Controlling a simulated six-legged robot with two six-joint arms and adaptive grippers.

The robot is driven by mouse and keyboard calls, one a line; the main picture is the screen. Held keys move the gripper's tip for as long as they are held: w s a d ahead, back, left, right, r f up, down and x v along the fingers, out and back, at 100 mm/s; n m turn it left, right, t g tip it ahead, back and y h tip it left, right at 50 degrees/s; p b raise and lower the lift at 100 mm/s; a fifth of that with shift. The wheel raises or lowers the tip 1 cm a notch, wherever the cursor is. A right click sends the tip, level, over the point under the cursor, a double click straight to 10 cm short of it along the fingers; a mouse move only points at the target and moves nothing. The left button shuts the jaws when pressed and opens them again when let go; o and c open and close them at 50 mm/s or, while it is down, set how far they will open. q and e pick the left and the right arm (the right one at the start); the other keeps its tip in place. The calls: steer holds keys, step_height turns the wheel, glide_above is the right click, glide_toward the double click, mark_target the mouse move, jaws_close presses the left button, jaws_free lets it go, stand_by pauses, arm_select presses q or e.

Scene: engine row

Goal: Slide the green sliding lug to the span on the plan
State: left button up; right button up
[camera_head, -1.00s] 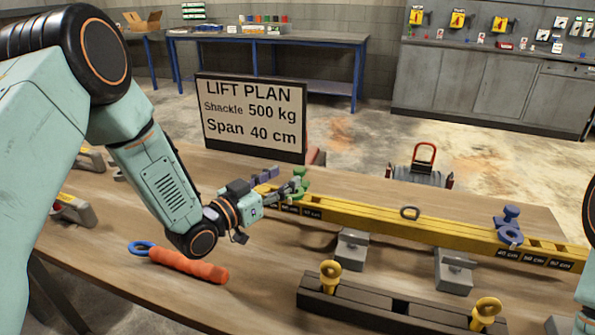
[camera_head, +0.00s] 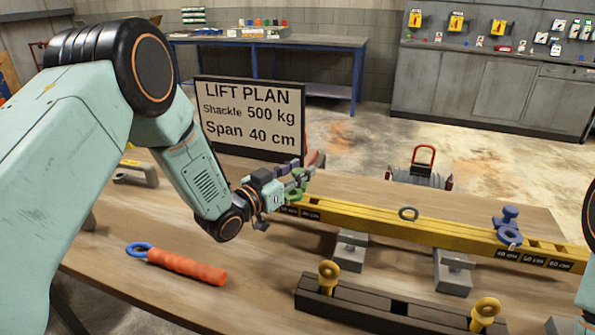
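The green sliding lug (camera_head: 294,195) is at the left part of the yellow beam (camera_head: 365,219), partly hidden by my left gripper. My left gripper (camera_head: 303,176) is right at the lug, with its fingers beside and above the lug's top. The fingers are small and overlap the lug, so I cannot tell whether they are closed on it. A blue lug (camera_head: 508,229) is on the right part of the beam, by a "40 cm" label (camera_head: 507,254). The lift plan sign (camera_head: 250,117) reads "Shackle 500 kg" and "Span 40 cm". My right gripper is out of view.
The beam rests on grey stands (camera_head: 454,272) on the wooden table (camera_head: 190,311). A dark block (camera_head: 395,313) with yellow eye bolts lies in front. An orange-handled tool (camera_head: 187,268) with a blue ring lies at left. A grey shackle-like part (camera_head: 135,177) is further left.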

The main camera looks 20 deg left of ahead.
arm_select(q)
jaws_close()
steer(key=shift+d, duration=0.1)
steer(key=d, duration=0.5)
stand_by(0.4)
steer(key=shift+o, duration=0.2)
jaws_free()
steer(key=shift+s, duration=0.1)
steer(key=o, duration=0.3)
steer(key=shift+s+r, duration=0.1)
steer(key=shift+s, duration=0.05)
steer(key=shift+o, duration=0.5)
